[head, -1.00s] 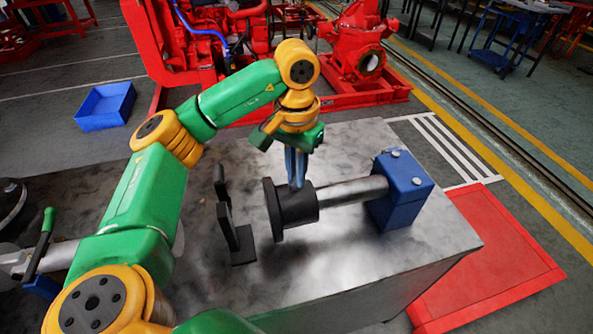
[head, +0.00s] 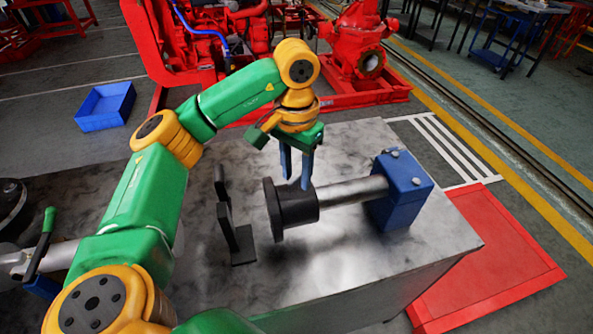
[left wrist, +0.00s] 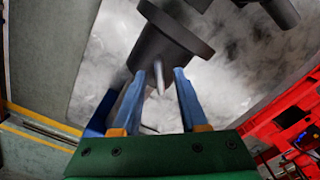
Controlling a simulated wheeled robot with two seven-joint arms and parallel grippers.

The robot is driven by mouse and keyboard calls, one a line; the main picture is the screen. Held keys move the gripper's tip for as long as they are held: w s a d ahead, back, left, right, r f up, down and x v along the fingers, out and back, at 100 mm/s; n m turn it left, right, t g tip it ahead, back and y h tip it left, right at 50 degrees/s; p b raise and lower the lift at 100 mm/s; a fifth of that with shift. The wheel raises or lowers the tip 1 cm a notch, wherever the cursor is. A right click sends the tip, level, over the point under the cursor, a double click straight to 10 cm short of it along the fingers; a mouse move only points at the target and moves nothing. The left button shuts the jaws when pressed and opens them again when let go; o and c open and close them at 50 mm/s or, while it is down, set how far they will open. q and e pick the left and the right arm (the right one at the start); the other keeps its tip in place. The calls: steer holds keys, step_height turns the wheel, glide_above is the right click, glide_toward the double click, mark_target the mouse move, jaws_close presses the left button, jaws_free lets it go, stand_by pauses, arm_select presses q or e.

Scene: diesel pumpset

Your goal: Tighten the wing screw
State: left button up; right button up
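The wing screw (left wrist: 158,77) shows in the left wrist view as a small grey pin standing out from the dark flanged collar (left wrist: 165,42). In the head view the black collar (head: 294,206) sits on the end of a grey shaft (head: 350,192), and the screw cannot be made out there. My left gripper (head: 295,178) is open just above the collar, fingers pointing down. In the left wrist view its two blue fingers (left wrist: 160,74) stand on either side of the screw with gaps, not clamped on it. My right gripper is not in view.
The shaft runs into a blue block (head: 401,188) on the metal table (head: 335,275). A black upright bracket (head: 234,235) stands left of the collar. Red machinery (head: 362,70) stands behind the table. The table front is clear.

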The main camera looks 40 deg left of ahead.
mark_target(296, 176)
arm_select(q)
step_height(296, 176, up, 6)
steer(key=shift+r+p, duration=0.2)
steer(key=shift+p, duration=0.8)
steer(key=shift+r, duration=0.4)
steer(key=shift+s, duration=0.1)
steer(key=shift+f, duration=0.1)
